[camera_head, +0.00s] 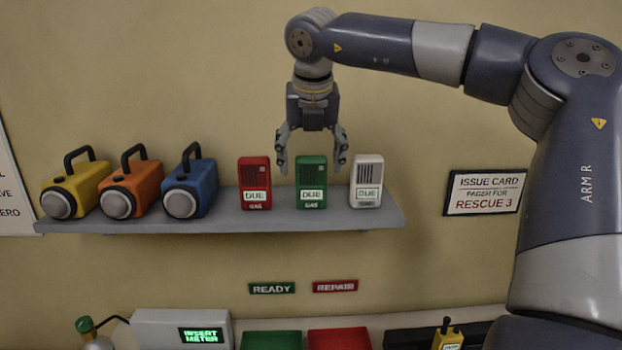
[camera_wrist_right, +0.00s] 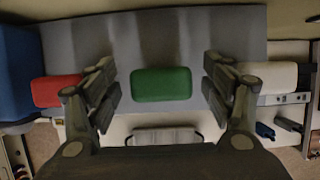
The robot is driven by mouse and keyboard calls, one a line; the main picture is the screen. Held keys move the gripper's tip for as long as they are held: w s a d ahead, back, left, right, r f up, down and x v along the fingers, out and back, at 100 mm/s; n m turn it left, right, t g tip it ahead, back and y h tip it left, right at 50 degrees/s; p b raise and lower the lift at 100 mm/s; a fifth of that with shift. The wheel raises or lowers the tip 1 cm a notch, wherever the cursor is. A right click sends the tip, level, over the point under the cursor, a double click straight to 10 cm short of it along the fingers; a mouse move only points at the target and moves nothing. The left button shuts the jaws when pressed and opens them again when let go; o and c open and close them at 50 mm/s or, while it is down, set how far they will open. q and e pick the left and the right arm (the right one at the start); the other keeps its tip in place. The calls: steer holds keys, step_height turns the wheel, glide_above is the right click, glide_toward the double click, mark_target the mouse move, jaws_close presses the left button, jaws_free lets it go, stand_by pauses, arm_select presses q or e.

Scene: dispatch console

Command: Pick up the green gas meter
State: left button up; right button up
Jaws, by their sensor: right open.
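The green gas meter (camera_head: 311,181) stands upright on the wall shelf, between a red meter (camera_head: 254,182) and a white meter (camera_head: 367,181). Each meter has a "DUE" label on its front. My right gripper (camera_head: 311,168) is open above the green meter, with its fingers pointing down on either side of it. In the right wrist view, the top of the green meter (camera_wrist_right: 161,84) lies between the two open fingers, with gaps on both sides. The red meter (camera_wrist_right: 56,91) and white meter (camera_wrist_right: 270,77) sit just outside the fingers. My left gripper is not in view.
Yellow (camera_head: 76,187), orange (camera_head: 131,182) and blue (camera_head: 190,183) lamps stand on the shelf (camera_head: 226,215) to the left. Below are a tester reading "INSERT METER" (camera_head: 181,328), a green tray (camera_head: 271,340) and a red tray (camera_head: 339,338). An "ISSUE CARD" sign (camera_head: 485,192) hangs at right.

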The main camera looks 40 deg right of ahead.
mark_target(311, 173)
steer(key=p+x, duration=0.2)
steer(key=x, duration=0.1)
steer(key=shift+w+d+f, duration=0.1)
steer(key=shift+d+f, duration=0.1)
steer(key=shift+f, duration=0.4)
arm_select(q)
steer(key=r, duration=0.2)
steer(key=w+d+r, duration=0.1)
arm_select(e)
steer(key=c, duration=1.3)
